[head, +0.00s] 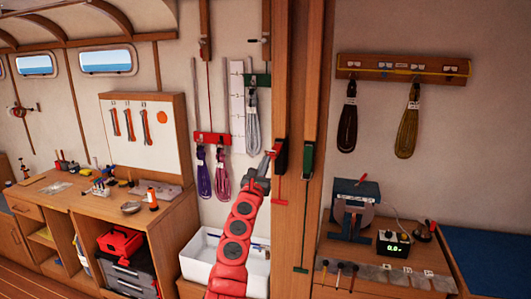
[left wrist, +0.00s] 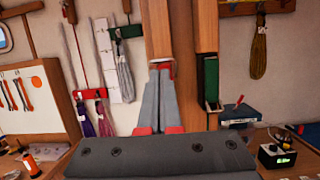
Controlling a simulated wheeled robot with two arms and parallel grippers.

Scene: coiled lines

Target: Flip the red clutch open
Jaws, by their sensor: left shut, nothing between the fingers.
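The red clutch (head: 281,156) is on the wooden post, with a red line running down below it to a red T-shaped end (head: 280,202). My left gripper (head: 269,156) is shut and empty, its tips at the clutch's left side; I cannot tell whether they touch it. In the left wrist view the shut grey fingers (left wrist: 162,76) point up at the post. They cover most of the red clutch, and only a red edge (left wrist: 168,66) shows above the tips. The clutch's lever position is hard to tell. My right gripper is not in view.
A green clutch (head: 307,160) is close by on the right. Purple and grey coiled lines (head: 251,130) hang on the left wall. A white bin (head: 195,262) is below. Dark and yellow coils (head: 408,132) hang right, above a bench with a winch (head: 353,208).

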